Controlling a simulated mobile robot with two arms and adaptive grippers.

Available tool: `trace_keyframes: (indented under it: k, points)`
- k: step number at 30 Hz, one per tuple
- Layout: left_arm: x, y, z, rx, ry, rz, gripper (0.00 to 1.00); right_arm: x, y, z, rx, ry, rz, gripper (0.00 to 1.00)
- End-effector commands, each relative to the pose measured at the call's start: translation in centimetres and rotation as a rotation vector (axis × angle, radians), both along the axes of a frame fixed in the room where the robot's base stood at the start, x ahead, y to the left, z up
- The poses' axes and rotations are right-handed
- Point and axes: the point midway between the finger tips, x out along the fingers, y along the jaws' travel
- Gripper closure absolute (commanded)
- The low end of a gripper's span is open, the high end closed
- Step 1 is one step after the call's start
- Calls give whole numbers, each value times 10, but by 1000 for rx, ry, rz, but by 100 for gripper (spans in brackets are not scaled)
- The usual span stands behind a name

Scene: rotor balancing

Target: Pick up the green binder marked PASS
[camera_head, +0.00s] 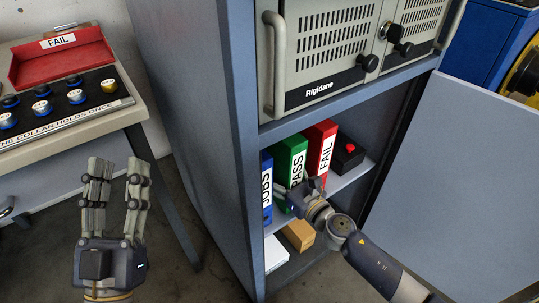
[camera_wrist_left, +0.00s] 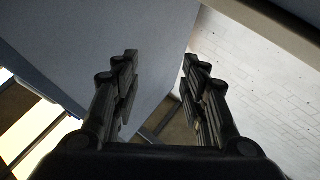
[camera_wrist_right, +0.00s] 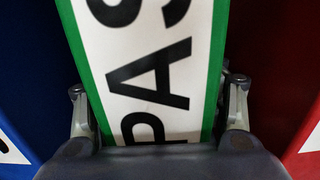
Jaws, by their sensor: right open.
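The green binder (camera_head: 291,152) with a white PASS label stands upright on the cabinet shelf, between a blue JOBS binder (camera_head: 267,170) and a red FAIL binder (camera_head: 320,145). My right gripper (camera_wrist_right: 158,92) is open, with one finger on each side of the green binder's spine in the right wrist view. Whether the fingers touch it I cannot tell. In the head view the right wrist hides the lower part of the binder. My left gripper (camera_head: 117,165) is open and empty, in front of the bench at left.
A black box with a red button (camera_head: 348,153) sits right of the binders. A cardboard box (camera_head: 298,234) lies below the shelf. The cabinet's side wall (camera_head: 190,100) is at left, its open door (camera_head: 460,180) at right. A grey unit (camera_head: 330,60) stands above.

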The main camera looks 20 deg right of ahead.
Motion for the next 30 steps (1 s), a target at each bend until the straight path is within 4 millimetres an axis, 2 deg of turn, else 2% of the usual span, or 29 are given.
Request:
trace_keyframes:
  k: [2,9,11,24,30]
  points:
    - [0,0,0,0,0,0,60,0,0,0,0,0,0,35]
    - [0,0,0,0,0,0,60,0,0,0,1,0,0,89]
    - [0,0,0,0,0,0,60,0,0,0,1,0,0,100]
    - [2,0,-2,5,19,0,60,0,0,5,1,-4,1,100]
    - [13,0,-21,39,136,8,60,0,0,12,1,-5,1,100]
